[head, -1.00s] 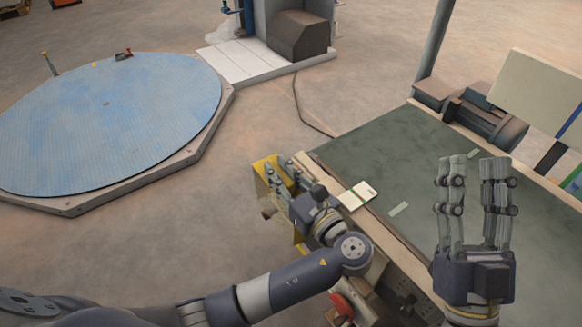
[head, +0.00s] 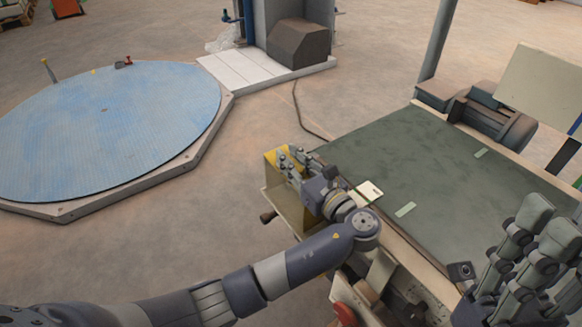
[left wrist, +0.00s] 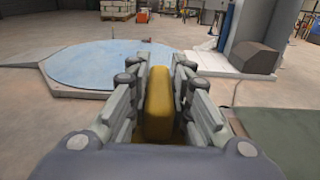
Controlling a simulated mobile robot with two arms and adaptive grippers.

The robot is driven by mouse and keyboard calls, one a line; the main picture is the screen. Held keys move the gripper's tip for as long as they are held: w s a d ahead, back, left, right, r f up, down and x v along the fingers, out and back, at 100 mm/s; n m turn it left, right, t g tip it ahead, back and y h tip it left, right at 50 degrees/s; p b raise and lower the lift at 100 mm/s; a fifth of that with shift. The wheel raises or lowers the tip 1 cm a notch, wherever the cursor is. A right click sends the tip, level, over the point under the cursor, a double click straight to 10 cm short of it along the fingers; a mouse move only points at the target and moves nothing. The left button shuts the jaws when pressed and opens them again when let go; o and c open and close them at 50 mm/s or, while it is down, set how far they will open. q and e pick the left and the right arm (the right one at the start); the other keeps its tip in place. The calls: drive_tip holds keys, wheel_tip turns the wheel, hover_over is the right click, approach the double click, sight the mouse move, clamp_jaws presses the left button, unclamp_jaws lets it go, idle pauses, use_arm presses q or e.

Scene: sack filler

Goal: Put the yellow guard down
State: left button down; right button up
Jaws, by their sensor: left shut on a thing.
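The yellow guard (head: 276,160) is at the near left edge of the conveyor, beside the belt's left end. My left gripper (head: 290,164) is over it, and its fingers and wrist hide part of it. In the left wrist view, the guard's rounded yellow bar (left wrist: 159,104) stands upright between the fingers, which are shut on it. I cannot tell whether the guard rests on the frame below. My right gripper (head: 548,226) is at the lower right, over the near part of the conveyor. Its fingers are apart and hold nothing that I can see.
The green conveyor belt (head: 440,150) carries a small white card (head: 370,190) near its left edge. A round blue platform (head: 110,130) lies on the floor at left. A dark block (head: 299,44) stands behind. Bare floor (head: 235,150) lies between platform and conveyor.

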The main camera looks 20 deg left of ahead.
sight(301, 173)
use_arm(q)
drive_tip(key=shift+f, duration=0.25)
drive_tip(key=c, duration=1.5)
unclamp_jaws()
drive_tip(key=shift+o, duration=0.2)
drive_tip(key=shift+s+d+r, duration=0.1)
drive_tip(key=shift+d, duration=0.05)
drive_tip(key=p+v, duration=0.3)
drive_tip(key=v, duration=0.4)
drive_tip(key=shift+s, duration=0.15)
